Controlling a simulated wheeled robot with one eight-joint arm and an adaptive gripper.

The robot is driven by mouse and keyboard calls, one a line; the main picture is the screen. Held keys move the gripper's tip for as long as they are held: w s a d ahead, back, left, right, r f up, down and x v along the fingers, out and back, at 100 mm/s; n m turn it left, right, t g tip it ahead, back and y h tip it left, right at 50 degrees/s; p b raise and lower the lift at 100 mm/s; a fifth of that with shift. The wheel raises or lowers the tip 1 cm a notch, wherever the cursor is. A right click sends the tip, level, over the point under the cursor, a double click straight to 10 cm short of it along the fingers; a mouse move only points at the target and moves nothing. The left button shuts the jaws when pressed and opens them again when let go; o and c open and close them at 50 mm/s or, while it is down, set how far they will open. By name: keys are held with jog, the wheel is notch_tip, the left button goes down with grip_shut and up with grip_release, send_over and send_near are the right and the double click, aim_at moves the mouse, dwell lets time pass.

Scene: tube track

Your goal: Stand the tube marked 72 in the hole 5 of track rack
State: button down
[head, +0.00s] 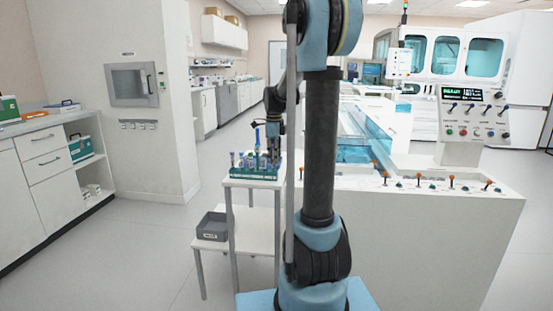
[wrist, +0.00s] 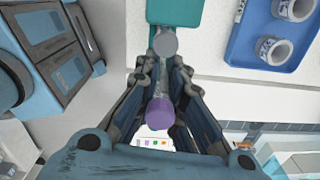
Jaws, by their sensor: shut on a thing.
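My gripper (wrist: 163,75) is shut on a clear tube with a purple cap (wrist: 160,112); no number on it is readable. A round grey end or cap (wrist: 165,42) shows just beyond the fingertips, and I cannot tell whether it belongs to the held tube. In the head view my gripper (head: 272,150) is small, over the right part of a green rack (head: 252,175) holding several upright tubes. A teal strip (wrist: 180,12) shows at the top of the wrist view. Hole numbers are not readable.
The rack stands on a small white table (head: 236,182), with a grey bin (head: 212,226) on its lower shelf. A blue tray (wrist: 240,40) with white ring-shaped pieces (wrist: 272,50) lies at the upper right of the wrist view. A white console (head: 430,225) stands to the right.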

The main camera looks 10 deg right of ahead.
jog(key=shift+f, duration=1.25)
dwell(0.6)
jog(key=c, duration=1.6)
grip_release()
jog(key=shift+w+r, duration=0.1)
notch_tip(320, 180, up, 12)
jog(key=shift+f, duration=0.15)
